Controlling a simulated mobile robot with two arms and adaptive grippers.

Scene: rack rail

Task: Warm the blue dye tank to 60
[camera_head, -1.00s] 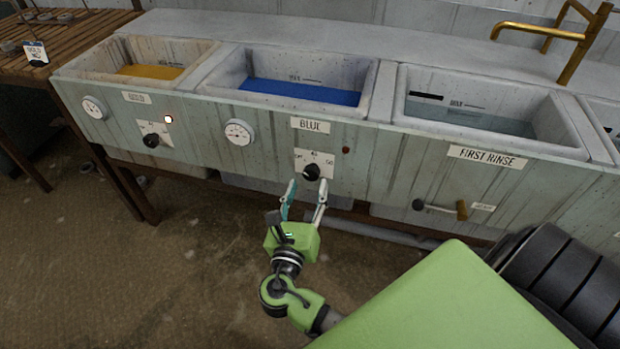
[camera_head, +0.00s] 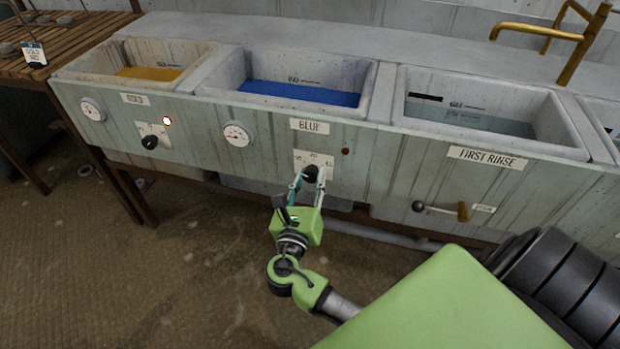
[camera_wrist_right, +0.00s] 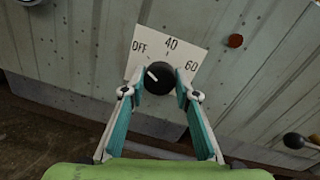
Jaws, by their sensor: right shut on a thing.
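The blue dye tank (camera_head: 372,91) is the middle basin, with blue liquid (camera_head: 300,93) in it and a BLUE label (camera_head: 309,126) on its front. Its black knob (camera_wrist_right: 159,77) sits on a white plate (camera_wrist_right: 186,45) marked OFF, 40 and 60. The knob's white mark points up and left, toward OFF. My right gripper (camera_head: 311,175) is shut on the knob, one finger on each side; the fingers (camera_wrist_right: 157,88) also show in the right wrist view. A round gauge (camera_head: 238,134) sits left of the plate. A dark red lamp (camera_wrist_right: 235,41) is right of it. My left gripper is out of view.
The gold tank (camera_head: 75,75) is at the left, its lamp (camera_head: 166,120) glowing. The first rinse basin (camera_head: 580,154) is at the right with a lever handle (camera_head: 440,209) below it. A slatted wooden table (camera_head: 70,62) stands at far left. The floor in front is clear.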

